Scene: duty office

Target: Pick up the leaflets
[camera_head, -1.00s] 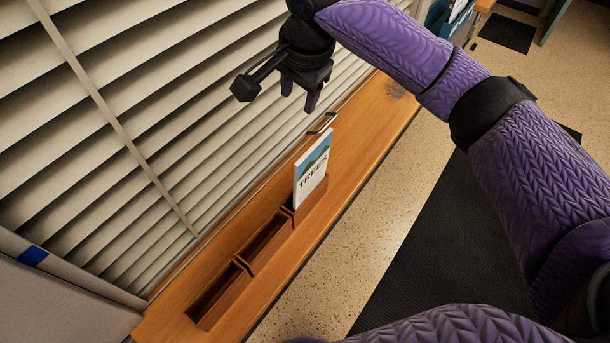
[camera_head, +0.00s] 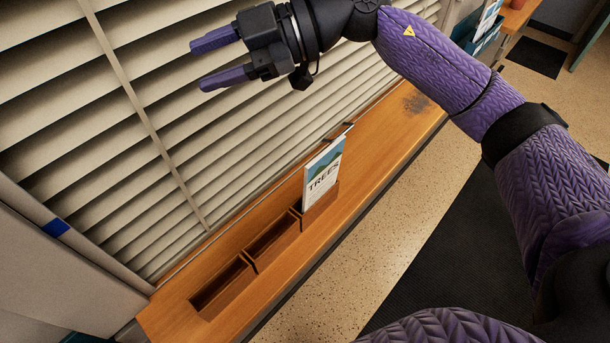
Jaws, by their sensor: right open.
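The leaflets (camera_head: 323,177) stand upright as a stack with a white and blue-green cover reading "TREES". They sit in the far compartment of a wooden holder (camera_head: 251,262) on the sill; the two nearer compartments look empty. My right gripper (camera_head: 207,63) is open and empty, its two purple fingers pointing left. It is up in front of the blinds, above and to the left of the leaflets, well apart from them. My left gripper is not in view.
The wooden sill (camera_head: 384,138) runs along white slatted blinds (camera_head: 150,110). A grey panel (camera_head: 60,275) stands at the lower left. A dark mat (camera_head: 440,240) lies on the speckled floor to the right. The space above the holder is clear.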

